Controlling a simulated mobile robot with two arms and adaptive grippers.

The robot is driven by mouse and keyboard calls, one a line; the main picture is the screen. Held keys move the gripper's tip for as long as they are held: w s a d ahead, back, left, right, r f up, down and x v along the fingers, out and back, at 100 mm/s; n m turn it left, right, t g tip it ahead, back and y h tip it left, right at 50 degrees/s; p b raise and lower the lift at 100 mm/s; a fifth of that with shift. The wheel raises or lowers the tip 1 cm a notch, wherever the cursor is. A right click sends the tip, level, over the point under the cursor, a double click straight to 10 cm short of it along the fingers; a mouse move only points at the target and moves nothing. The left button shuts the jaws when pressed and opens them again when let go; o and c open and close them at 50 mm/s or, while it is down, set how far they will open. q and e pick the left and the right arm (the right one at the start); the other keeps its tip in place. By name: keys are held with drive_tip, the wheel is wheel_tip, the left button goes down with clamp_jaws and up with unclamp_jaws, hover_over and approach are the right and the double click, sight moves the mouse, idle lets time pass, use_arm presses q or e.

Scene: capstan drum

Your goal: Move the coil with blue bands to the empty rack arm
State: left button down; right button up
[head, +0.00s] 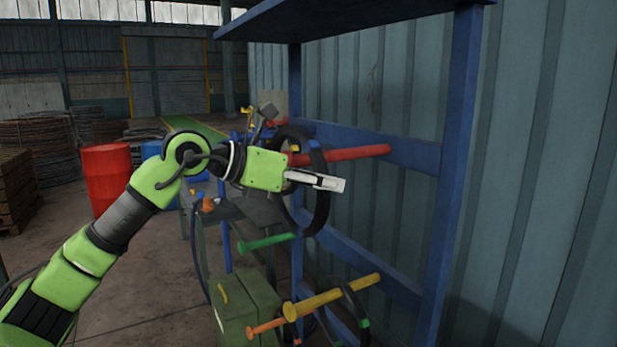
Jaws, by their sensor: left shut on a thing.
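The dark coil with blue bands (321,205) stands upright near the middle of the head view, at the red rack arm (358,152). The red arm appears to pass through its ring, but my gripper hides part of the crossing. My left gripper (330,183) is shut on the coil's near side; the exact contact is hard to see. The green rack arm (266,242), below and left, looks bare. The yellow rack arm (333,296), lower down, has a dark coil with green bands (361,309) by it. My right gripper is not in view.
The blue rack (456,170) stands against the corrugated wall at right. An orange arm (267,327) juts out low. A green box (243,305) and a grey bench stand below. A red barrel (105,178) stands at left. Floor between my arm and the barrel is open.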

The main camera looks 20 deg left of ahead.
use_arm(q)
drive_tip(key=p+x, duration=0.1)
drive_tip(key=x, duration=0.9)
drive_tip(key=shift+w+a+f, duration=0.15)
drive_tip(key=shift+w, duration=0.05)
drive_tip(key=shift+f, duration=0.35)
idle(0.5)
drive_tip(key=c, duration=2)
unclamp_jaws()
drive_tip(key=shift+s+f, duration=0.1)
drive_tip(key=shift+s, duration=0.05)
drive_tip(key=shift+o, duration=0.2)
drive_tip(key=v, duration=1.2)
